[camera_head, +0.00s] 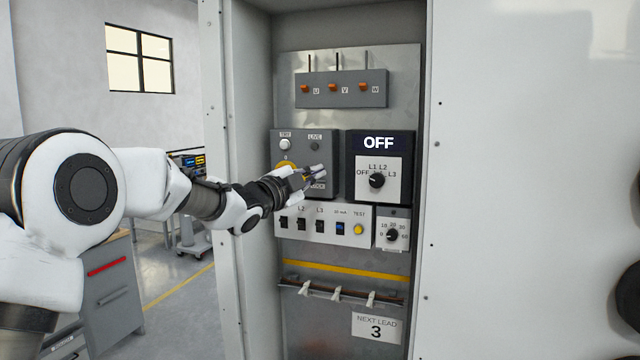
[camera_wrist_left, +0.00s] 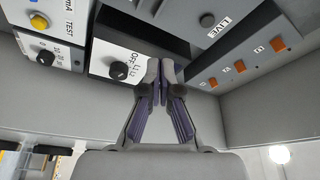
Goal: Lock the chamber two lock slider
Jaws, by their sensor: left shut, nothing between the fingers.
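The grey control box (camera_head: 330,150) inside the cabinet carries a white button, a LIVE lamp, a yellow disc and a LOCK label (camera_head: 318,186). My left gripper (camera_head: 318,172) is in front of this box, by the LOCK label. It is shut and empty, and it hides the area of the lock slider, so I cannot see the slider or its position. In the left wrist view my shut fingers (camera_wrist_left: 160,68) point toward the panel, between the dial and the orange knobs. I cannot tell whether the fingers touch anything.
Right of the box is an OFF display (camera_head: 378,142) above a selector dial (camera_head: 377,180). Several breakers and a yellow TEST button (camera_head: 358,229) sit below. Orange U, V, W sliders (camera_head: 333,87) are above. The cabinet's left wall (camera_head: 250,80) stands close to my left arm.

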